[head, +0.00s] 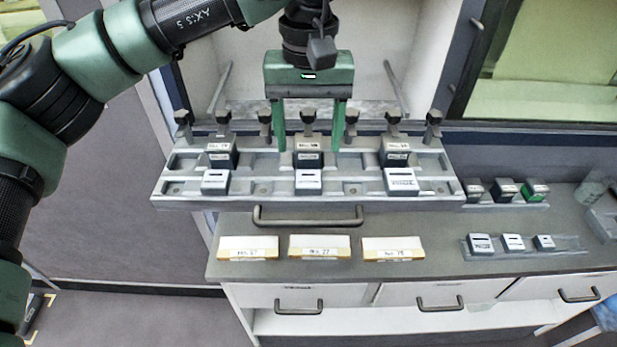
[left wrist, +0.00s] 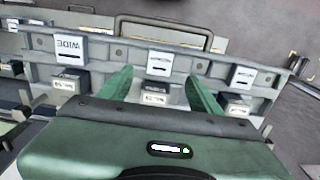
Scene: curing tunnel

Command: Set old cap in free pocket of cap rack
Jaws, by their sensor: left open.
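My left gripper (head: 309,150) is open above the middle of a long grey rack (head: 270,203), one finger on each side of the middle dark block (head: 309,160). That block also shows between the fingers in the left wrist view (left wrist: 155,92). I cannot tell whether the fingers touch it. White caps sit in the front row at left (head: 215,182), middle (head: 308,182) and right (head: 401,181); the right one reads WIDE in the left wrist view (left wrist: 70,48). A clear tray (head: 510,252) at right holds white caps of different sizes. Which cap is the old one is unclear. My right gripper is not in view.
Dark blocks, one green-sided (head: 535,191), stand on a small strip at right. Three labelled cards (head: 320,246) lie in front of the long rack. Black knobs (head: 434,118) line its back edge. A clear cup (head: 594,188) stands at far right.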

